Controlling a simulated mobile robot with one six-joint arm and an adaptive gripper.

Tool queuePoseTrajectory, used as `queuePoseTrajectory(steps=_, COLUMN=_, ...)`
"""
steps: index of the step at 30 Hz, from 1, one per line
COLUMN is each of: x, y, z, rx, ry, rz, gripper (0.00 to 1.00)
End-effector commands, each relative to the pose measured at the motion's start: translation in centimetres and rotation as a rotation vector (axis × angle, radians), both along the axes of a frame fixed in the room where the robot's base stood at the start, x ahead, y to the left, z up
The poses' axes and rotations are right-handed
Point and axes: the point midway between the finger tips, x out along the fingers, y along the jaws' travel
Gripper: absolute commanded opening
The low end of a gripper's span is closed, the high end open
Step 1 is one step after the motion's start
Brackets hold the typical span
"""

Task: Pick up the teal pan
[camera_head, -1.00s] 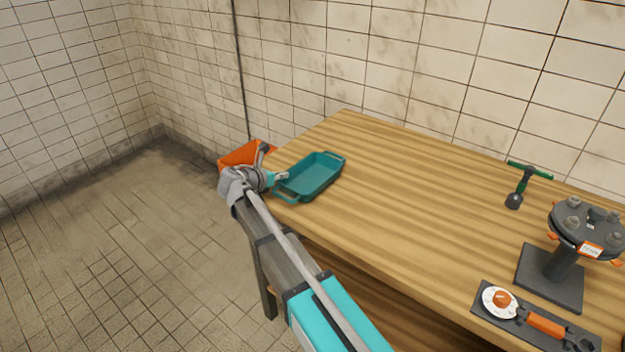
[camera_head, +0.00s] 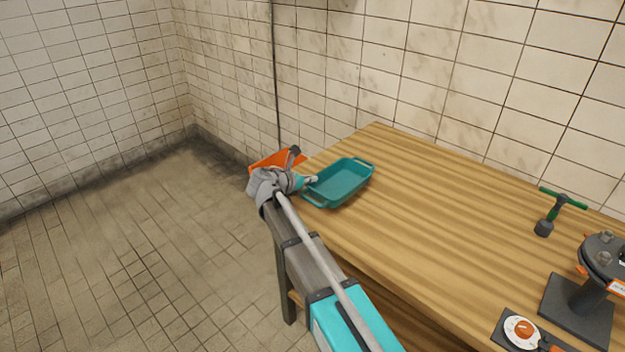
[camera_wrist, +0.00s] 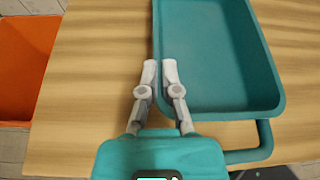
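The teal pan (camera_head: 341,184) is a rectangular dish with a handle at each end, at the table's far left corner. It also shows in the wrist view (camera_wrist: 215,60), upper right, with one handle toward the bottom. My gripper (camera_head: 312,181) is at the pan's left side. In the wrist view my gripper (camera_wrist: 160,72) has its fingertips nearly together, one on each side of the pan's left wall, with only a narrow gap. I cannot tell whether the pan rests on the table or is slightly raised.
The wooden table (camera_head: 430,220) is clear right of the pan. An orange bin (camera_head: 270,163) is beyond the table's left end. A green-handled tool (camera_head: 552,212), a dark flange stand (camera_head: 585,300) and a dial device (camera_head: 522,331) are at the right. A tiled wall is behind.

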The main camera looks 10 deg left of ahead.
Motion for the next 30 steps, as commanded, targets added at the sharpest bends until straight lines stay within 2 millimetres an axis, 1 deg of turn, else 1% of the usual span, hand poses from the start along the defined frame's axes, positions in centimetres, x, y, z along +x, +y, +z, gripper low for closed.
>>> queuePoseTrajectory(steps=1, x=-0.5, y=-0.1, z=1.1, rx=-0.001, ry=0.0, rz=0.001, gripper=0.0)
queuePoseTrajectory(steps=16, x=-5.3, y=-1.0, z=7.0, rx=-0.001, ry=0.0, rz=0.001, gripper=0.0)
queuePoseTrajectory(steps=18, x=-7.3, y=-1.5, z=7.5, rx=-0.001, ry=0.0, rz=0.001, gripper=0.0)
queuePoseTrajectory(steps=21, x=-9.2, y=-1.8, z=8.3, rx=-0.001, ry=-0.001, rz=0.002, gripper=0.0)
queuePoseTrajectory(steps=24, x=-10.8, y=-2.0, z=9.0, rx=-0.001, ry=0.0, rz=0.001, gripper=0.0)
queuePoseTrajectory(steps=30, x=-12.9, y=-2.3, z=9.8, rx=-0.001, ry=0.0, rz=0.001, gripper=0.0)
